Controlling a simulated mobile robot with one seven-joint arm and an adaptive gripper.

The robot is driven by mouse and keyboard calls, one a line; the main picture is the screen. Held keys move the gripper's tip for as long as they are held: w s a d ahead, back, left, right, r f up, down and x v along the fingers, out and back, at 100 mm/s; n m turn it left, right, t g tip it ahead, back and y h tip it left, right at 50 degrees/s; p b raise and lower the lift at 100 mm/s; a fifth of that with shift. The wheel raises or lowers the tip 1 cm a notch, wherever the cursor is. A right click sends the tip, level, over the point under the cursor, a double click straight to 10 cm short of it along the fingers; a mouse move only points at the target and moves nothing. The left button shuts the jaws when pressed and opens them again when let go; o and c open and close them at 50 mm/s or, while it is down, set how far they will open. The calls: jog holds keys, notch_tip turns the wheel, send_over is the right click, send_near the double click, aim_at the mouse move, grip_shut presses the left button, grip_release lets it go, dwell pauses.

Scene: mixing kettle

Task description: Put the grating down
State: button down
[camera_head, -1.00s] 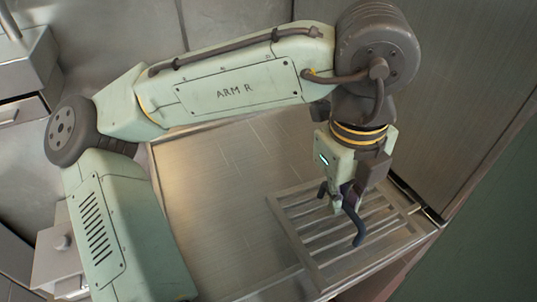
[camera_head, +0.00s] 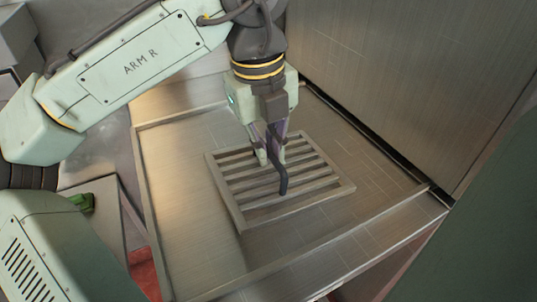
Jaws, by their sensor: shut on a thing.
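The grating (camera_head: 237,201) is a flat rectangular metal frame with parallel slats and a dark curved handle (camera_head: 283,183) at its middle. My gripper (camera_head: 272,158) points down from above and is shut on the handle. The fingers hide part of the handle and the far slats. The grating looks about level over the middle of the metal worktop (camera_head: 375,205). I cannot tell for sure whether it touches the surface or hangs a little above it.
The worktop has a raised rim and is bare around the grating. A metal wall (camera_head: 410,80) rises along its right and back side. A small green object (camera_head: 82,202) lies on a grey surface at the left.

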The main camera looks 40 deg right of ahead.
aim_at(263, 172)
notch_tip(263, 172, down, 2)
jog(key=shift+f+b, duration=0.1)
jog(key=shift+b, duration=0.7)
jog(key=c, duration=1.7)
grip_release()
notch_tip(263, 172, up, 12)
jog(key=a+p, duration=0.1)
jog(key=shift+w, duration=0.1)
